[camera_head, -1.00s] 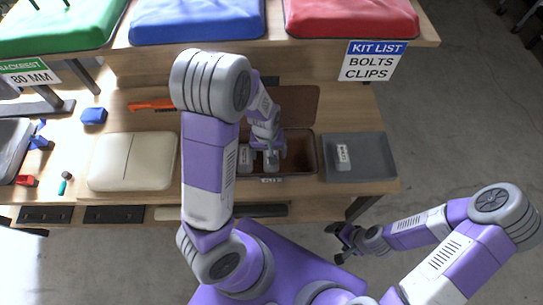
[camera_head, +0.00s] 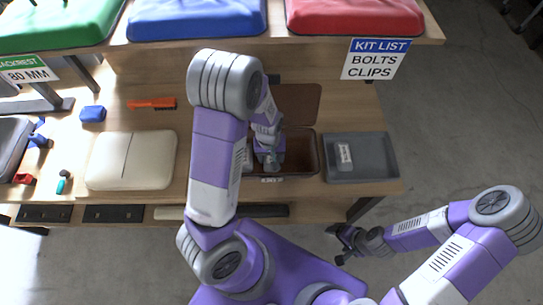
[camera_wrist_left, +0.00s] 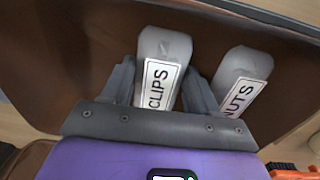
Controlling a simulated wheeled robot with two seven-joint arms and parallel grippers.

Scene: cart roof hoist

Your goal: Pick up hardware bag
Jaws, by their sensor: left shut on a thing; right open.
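A grey hardware bag with a white CLIPS label (camera_wrist_left: 160,75) sits between the two fingers of my left gripper (camera_wrist_left: 158,88) in the left wrist view. The left gripper is shut on it. In the head view this gripper (camera_head: 268,158) is over the open brown box (camera_head: 302,160), and the arm hides much of the bag. A second grey bag labelled NUTS (camera_wrist_left: 240,82) is beside it, outside the fingers. My right gripper (camera_head: 342,243) is open and empty, low in front of the table, away from the box.
A grey tray (camera_head: 375,172) right of the box holds another labelled bag (camera_head: 344,156). A cream cushion (camera_head: 130,160) lies left of the box. An upper shelf holds green, blue (camera_head: 195,20) and red (camera_head: 355,15) pads. The box's right part looks empty.

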